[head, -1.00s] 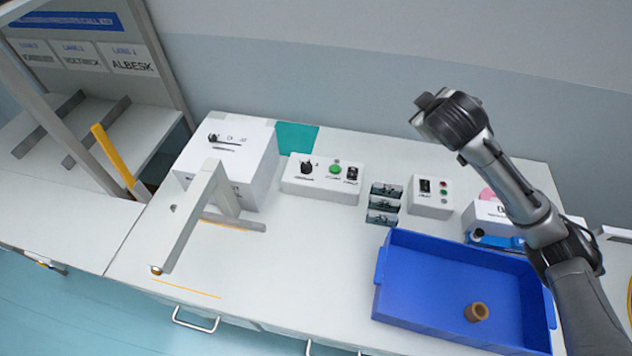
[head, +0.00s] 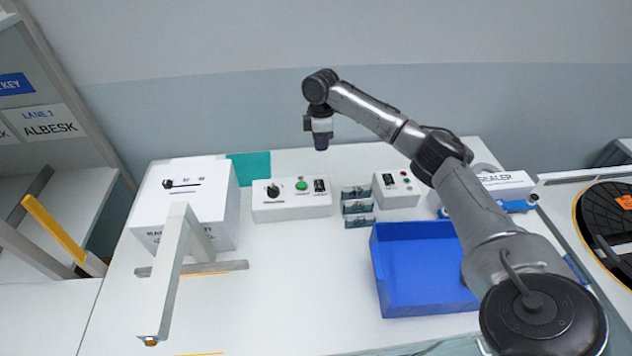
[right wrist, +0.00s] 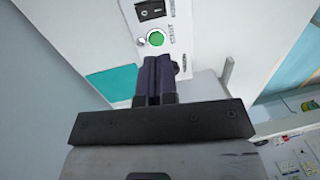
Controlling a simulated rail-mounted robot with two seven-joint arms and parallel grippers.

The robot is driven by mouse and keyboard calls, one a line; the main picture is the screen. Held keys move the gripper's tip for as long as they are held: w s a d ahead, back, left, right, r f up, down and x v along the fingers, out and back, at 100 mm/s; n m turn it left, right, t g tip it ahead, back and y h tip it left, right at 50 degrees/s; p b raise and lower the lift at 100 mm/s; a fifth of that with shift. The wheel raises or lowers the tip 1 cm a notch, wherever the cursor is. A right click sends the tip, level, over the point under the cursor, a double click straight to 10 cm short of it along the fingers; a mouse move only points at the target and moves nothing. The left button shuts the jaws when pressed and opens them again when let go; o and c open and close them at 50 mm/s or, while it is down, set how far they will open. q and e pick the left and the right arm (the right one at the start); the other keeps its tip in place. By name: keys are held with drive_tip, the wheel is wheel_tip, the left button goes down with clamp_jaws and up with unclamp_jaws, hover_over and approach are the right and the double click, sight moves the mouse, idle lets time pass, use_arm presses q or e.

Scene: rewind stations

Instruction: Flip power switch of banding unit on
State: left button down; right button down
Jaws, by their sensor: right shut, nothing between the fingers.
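A white control box (head: 291,207) stands by the large white machine with the lever arm. It carries a black knob (head: 273,191), a green button (head: 301,185) and a black rocker switch (head: 319,186). In the right wrist view the rocker switch (right wrist: 150,10) is at the top, beyond the green button (right wrist: 156,39); its position is hard to tell. My right gripper (head: 321,147) points down above and behind the box, apart from it. Its fingers (right wrist: 154,64) are shut and empty. My left gripper is out of view.
A blue tray (head: 376,272) lies in front. The white machine (head: 185,192) stands left, its arm reaching forward. The table's middle is bare.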

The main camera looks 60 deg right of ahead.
sight(320, 187)
drive_tip(key=shift+w+a, duration=0.1)
drive_tip(key=shift+a, duration=0.05)
drive_tip(key=f, duration=0.4)
drive_tip(key=f+b, duration=0.1)
drive_tip(key=f, duration=0.3)
drive_tip(key=s+a+f+b, duration=0.1)
drive_tip(key=f, duration=0.3)
drive_tip(key=shift+f, duration=0.2)
drive_tip(key=shift+a+f+b, duration=0.15)
drive_tip(key=shift+f+b, duration=0.15)
drive_tip(key=shift+f, duration=0.4)
